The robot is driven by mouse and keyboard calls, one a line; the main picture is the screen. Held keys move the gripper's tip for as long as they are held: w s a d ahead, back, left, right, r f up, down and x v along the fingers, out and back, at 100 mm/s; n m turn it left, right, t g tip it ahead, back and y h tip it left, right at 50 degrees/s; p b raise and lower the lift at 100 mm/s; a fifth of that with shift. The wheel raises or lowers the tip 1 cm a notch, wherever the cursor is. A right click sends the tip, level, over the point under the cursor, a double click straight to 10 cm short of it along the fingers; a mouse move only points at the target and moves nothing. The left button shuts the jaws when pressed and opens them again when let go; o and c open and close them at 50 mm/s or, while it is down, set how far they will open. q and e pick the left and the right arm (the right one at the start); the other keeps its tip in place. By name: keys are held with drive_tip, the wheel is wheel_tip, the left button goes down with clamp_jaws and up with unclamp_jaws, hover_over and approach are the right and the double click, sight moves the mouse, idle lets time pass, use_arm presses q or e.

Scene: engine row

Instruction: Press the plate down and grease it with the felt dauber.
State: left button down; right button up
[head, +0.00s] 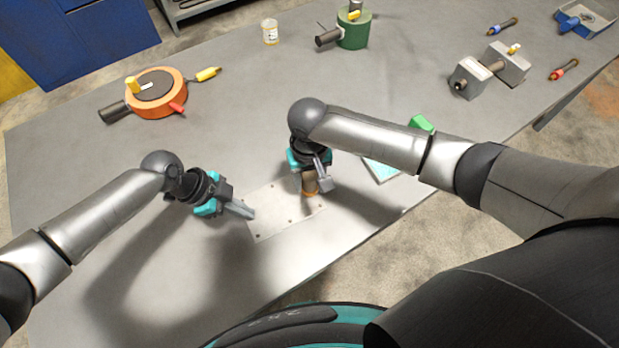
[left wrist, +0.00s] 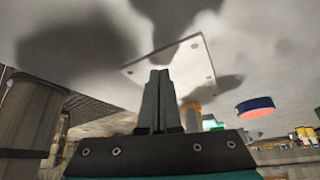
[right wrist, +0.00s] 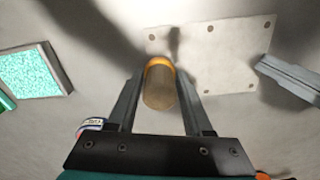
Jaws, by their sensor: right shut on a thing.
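A pale flat plate (head: 270,222) with small holes lies on the grey bench; it also shows in the left wrist view (left wrist: 200,68) and the right wrist view (right wrist: 235,55). My left gripper (head: 250,212) is shut and empty, its fingertips at the plate's left edge; I cannot tell whether they touch it. My right gripper (head: 317,180) is shut on the felt dauber (right wrist: 160,90), a brown cylinder with an orange rim at its end. The dauber points down at the plate's right end. Whether its tip touches is unclear.
A tray with a speckled turquoise surface (right wrist: 32,75) lies right of the plate in the head view, partly behind my right arm. An orange round housing (head: 157,93), a green cylinder (head: 354,28), a yellow-labelled jar (head: 269,32) and grey blocks (head: 506,65) stand farther back.

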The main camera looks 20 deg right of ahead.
drive_tip(key=shift+f, duration=0.8)
idle(1.9)
drive_tip(key=shift+a, duration=0.15)
